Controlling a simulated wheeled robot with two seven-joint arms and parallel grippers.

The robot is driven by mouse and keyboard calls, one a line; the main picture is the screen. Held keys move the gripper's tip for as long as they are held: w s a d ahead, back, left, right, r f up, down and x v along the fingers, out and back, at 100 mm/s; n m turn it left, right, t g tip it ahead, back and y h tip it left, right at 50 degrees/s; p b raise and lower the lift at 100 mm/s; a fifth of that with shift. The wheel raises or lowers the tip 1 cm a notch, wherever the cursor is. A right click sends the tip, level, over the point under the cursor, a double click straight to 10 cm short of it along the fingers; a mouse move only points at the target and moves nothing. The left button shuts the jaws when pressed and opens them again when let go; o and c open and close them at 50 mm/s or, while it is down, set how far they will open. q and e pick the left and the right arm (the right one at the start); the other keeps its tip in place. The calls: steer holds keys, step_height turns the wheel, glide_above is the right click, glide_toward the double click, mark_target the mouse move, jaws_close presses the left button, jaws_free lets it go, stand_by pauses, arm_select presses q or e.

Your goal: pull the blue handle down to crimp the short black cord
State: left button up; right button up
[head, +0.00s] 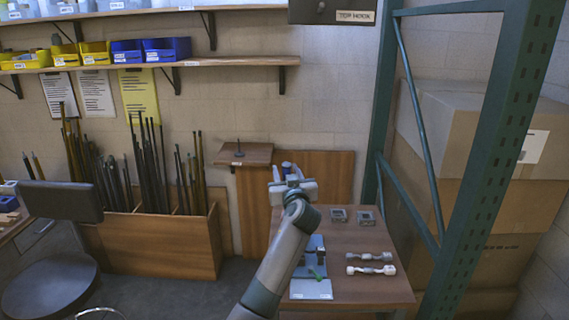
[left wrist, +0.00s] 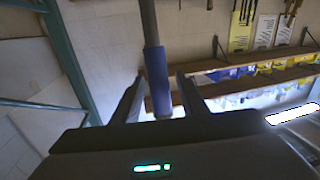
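The blue handle (head: 287,168) stands upright at the far left of the wooden table, on the grip of a grey lever. In the left wrist view the blue grip (left wrist: 157,80) is between the two fingers of my left gripper (left wrist: 159,82). The fingers look spread, one on each side of it, with small gaps. In the head view my left gripper (head: 292,186) is at the handle, and my arm hides much of the tool below. A blue-grey base (head: 310,289) with a green part (head: 316,272) shows beside my arm. I cannot make out the short black cord. My right gripper is out of view.
A green rack post (head: 500,150) and cardboard boxes (head: 470,200) stand at the right. A wooden bin (head: 160,245) holds rods at the left.

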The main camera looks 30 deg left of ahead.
arm_select(q)
steer(key=shift+p+x, duration=0.35)
steer(key=shift+x, duration=1)
steer(key=shift+c, duration=0.3)
jaws_close()
